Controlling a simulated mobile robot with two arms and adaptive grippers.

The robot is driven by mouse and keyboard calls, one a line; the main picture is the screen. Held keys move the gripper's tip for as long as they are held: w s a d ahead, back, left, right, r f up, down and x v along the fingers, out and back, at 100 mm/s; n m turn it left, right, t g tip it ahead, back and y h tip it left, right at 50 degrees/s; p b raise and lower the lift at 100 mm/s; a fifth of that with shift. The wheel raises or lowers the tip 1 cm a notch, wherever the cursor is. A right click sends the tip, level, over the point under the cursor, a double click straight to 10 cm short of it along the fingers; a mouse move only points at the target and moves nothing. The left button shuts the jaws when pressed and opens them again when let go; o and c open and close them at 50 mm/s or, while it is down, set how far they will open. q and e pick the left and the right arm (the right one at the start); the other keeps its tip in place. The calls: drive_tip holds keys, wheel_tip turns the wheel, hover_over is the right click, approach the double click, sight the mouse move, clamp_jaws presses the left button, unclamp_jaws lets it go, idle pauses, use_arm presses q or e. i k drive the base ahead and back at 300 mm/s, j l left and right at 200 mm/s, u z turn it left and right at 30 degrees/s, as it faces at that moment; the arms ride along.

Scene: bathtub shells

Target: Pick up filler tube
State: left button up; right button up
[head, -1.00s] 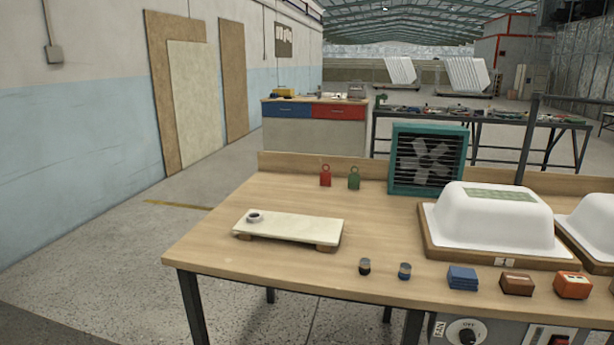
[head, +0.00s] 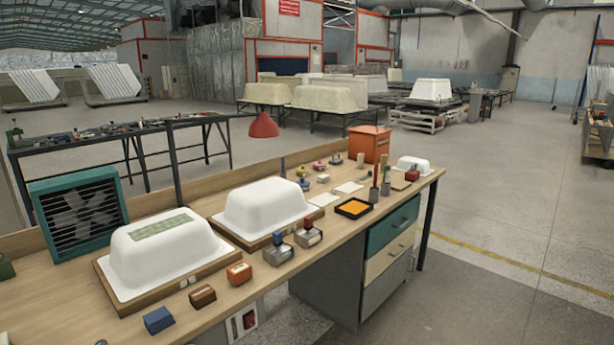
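I cannot pick out the filler tube with certainty. Several small items lie at the right part of the wooden workbench (head: 70,315), too small to name surely. Among them is a small upright red-topped item (head: 373,187) beside the black tray with an orange inside (head: 354,208). Neither of my grippers is in the head view.
Two white tub shells (head: 165,255) (head: 265,208) stand on wooden boards on the bench. A teal fan (head: 78,212) is at left, an orange box (head: 369,145) at the back right. A red lamp shade (head: 263,125) rises behind the bench.

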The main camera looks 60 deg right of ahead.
sight(386, 168)
drive_tip(key=z, duration=2.4)
